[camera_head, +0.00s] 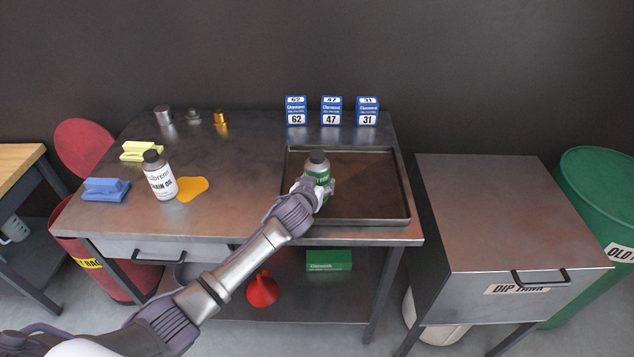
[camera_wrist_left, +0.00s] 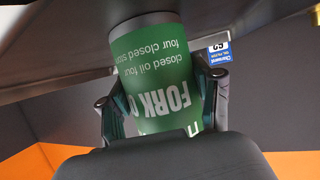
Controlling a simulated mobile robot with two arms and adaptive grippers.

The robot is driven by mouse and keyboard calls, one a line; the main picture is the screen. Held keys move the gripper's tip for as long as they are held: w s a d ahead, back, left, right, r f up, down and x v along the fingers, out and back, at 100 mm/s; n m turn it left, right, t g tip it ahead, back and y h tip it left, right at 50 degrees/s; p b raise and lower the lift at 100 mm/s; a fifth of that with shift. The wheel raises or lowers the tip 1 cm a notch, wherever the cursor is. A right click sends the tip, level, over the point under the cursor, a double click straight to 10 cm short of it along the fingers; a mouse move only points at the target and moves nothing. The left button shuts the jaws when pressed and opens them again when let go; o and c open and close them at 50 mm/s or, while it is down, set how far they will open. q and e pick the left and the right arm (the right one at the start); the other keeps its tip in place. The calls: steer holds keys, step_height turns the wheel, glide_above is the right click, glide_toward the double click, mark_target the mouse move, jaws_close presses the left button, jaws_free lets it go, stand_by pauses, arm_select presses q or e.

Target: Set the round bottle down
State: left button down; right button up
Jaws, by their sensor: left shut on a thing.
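The round bottle (camera_head: 317,166) is grey with a dark cap and a green label. My left gripper (camera_head: 318,190) is shut on it, with a finger on each side. The bottle looks upright at the left part of the shallow metal tray (camera_head: 375,217) on the workbench. I cannot tell whether its base touches the tray. In the left wrist view the green label of the bottle (camera_wrist_left: 160,85) reads "FORK O" upside down between the two fingers. My right gripper is not in view.
The tray's right part is clear.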

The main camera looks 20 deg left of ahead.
arm_select(q)
steer(key=shift+c, duration=1.1)
jaws_free()
steer(key=shift+r, duration=0.15)
steer(key=v, duration=1.2)
